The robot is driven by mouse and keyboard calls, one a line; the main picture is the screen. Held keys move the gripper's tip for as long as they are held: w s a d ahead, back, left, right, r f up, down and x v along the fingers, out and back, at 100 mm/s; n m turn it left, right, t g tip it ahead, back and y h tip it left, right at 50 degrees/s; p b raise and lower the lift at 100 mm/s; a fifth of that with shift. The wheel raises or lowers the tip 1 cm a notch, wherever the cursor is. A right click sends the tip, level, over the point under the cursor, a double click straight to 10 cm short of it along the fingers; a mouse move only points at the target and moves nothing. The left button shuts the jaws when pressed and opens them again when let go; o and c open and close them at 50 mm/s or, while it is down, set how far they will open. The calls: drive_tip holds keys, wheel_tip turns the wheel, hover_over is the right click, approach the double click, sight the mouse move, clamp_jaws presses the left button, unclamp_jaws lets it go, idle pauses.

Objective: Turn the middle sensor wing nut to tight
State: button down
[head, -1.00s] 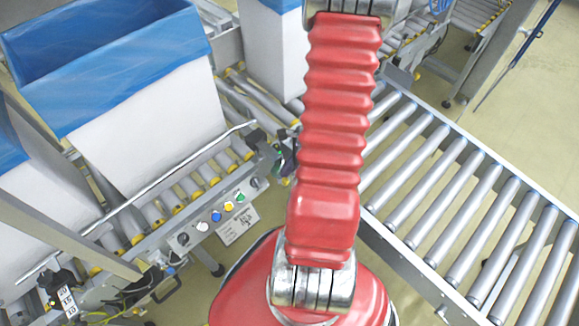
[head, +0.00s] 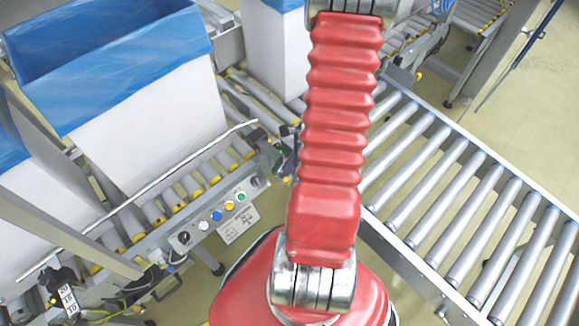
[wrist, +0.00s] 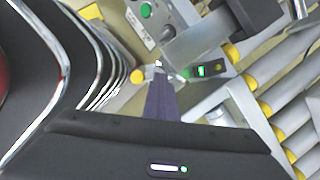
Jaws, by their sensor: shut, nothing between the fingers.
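In the wrist view my gripper (wrist: 159,70) shows as narrow dark purple-grey fingers, closed together with nothing between them. Their tip is beside a small bright metal piece at the sensor's mount; whether this is the wing nut, and whether they touch it, I cannot tell. The sensor (wrist: 210,70), a small dark block with a lit green face, sits just right of the fingertips on the conveyor's side frame. The nut's angle cannot be read. In the head view my red arm hides most of this spot.
A control panel with coloured buttons (head: 216,216) is on the near conveyor's side. A tall white box with a blue liner (head: 130,100) stands on that conveyor. Another roller conveyor (head: 470,210) lies at right. A yellow-capped part (wrist: 137,76) is left of the fingertips.

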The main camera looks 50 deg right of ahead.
drive_tip(key=shift+w+d, duration=0.15)
drive_tip(key=shift+d, duration=0.2)
drive_tip(key=shift+d+r, duration=0.1)
drive_tip(key=shift+r, duration=0.05)
drive_tip(key=s+r, duration=0.3)
drive_tip(key=r, duration=0.6)
drive_tip(key=shift+s+d, duration=0.15)
drive_tip(key=shift+s, duration=0.25)
drive_tip(key=c, duration=2.5)
unclamp_jaws()
drive_tip(key=shift+f, duration=0.1)
drive_tip(key=shift+c, duration=0.2)
